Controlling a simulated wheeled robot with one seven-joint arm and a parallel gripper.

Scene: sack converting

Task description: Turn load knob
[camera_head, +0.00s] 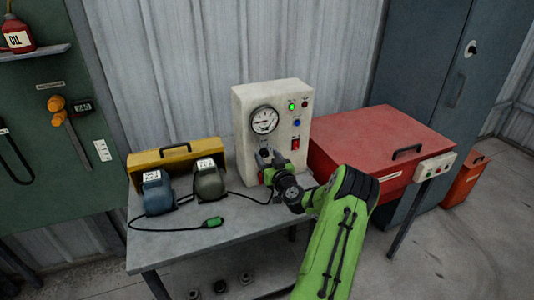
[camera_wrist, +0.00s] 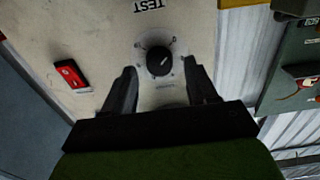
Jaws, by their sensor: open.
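The load knob is a round black knob (camera_wrist: 160,61) with a light pointer line, set in a marked dial on the cream test panel (camera_wrist: 100,35). In the wrist view it sits between and just beyond the tips of my open gripper (camera_wrist: 162,78); neither finger appears to touch it. In the head view the cream test box (camera_head: 285,95) stands on the grey table with a round gauge (camera_head: 264,120) on its front. My gripper (camera_head: 266,160) is in front of the box's lower face there, and the knob is hidden behind it.
A red switch (camera_wrist: 71,74) is left of the knob in the wrist view. On the table (camera_head: 185,243) are a blue unit (camera_head: 157,193), a dark green unit (camera_head: 209,182), cables and a yellow case (camera_head: 174,156). A red chest (camera_head: 383,140) stands at right.

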